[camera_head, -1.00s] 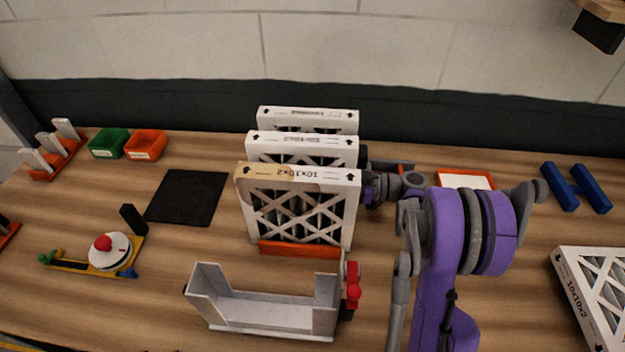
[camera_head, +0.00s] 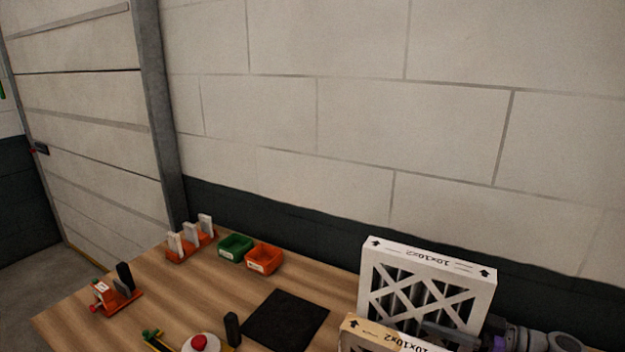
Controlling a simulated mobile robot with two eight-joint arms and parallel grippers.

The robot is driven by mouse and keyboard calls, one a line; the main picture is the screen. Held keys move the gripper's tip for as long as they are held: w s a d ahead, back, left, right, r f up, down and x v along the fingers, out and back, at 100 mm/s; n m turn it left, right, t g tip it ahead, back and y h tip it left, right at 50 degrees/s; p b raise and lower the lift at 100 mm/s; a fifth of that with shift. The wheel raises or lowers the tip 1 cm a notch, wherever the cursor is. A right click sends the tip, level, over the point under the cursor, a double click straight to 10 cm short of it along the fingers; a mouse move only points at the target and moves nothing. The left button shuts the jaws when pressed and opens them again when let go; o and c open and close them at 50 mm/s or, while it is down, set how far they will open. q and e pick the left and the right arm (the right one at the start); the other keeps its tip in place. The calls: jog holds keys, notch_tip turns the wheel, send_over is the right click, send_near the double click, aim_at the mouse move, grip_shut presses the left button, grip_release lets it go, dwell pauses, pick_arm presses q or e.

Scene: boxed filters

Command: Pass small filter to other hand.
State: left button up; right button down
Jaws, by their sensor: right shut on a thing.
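A white-framed filter (camera_head: 428,285) with a crossed lattice face and a 10x10x2 label stands upright at the lower right. My right gripper (camera_head: 437,332) is at its lower right part, with a dark finger across the front of its face, and is shut on it. Another filter (camera_head: 385,337) with a tan patch on its top edge stands just in front, mostly cut off by the bottom of the view. Any filter behind the held one is hidden. My left gripper is not in view.
A black mat (camera_head: 286,320) lies left of the filters. A green bin (camera_head: 235,246) and an orange bin (camera_head: 264,258) stand behind it. An orange rack (camera_head: 178,254) with grey blocks and a red fixture (camera_head: 120,300) are farther left. A wall closes off the back.

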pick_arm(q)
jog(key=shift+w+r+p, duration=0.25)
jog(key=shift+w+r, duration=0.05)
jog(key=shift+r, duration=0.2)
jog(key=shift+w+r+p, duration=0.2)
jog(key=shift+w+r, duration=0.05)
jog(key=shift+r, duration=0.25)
pick_arm(e)
notch_tip(320, 180, up, 2)
jog(key=shift+w+r, duration=0.15)
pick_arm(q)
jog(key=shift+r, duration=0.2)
pick_arm(e)
jog(key=shift+r, duration=0.3)
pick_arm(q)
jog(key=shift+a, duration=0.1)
pick_arm(e)
jog(key=shift+s, duration=0.2)
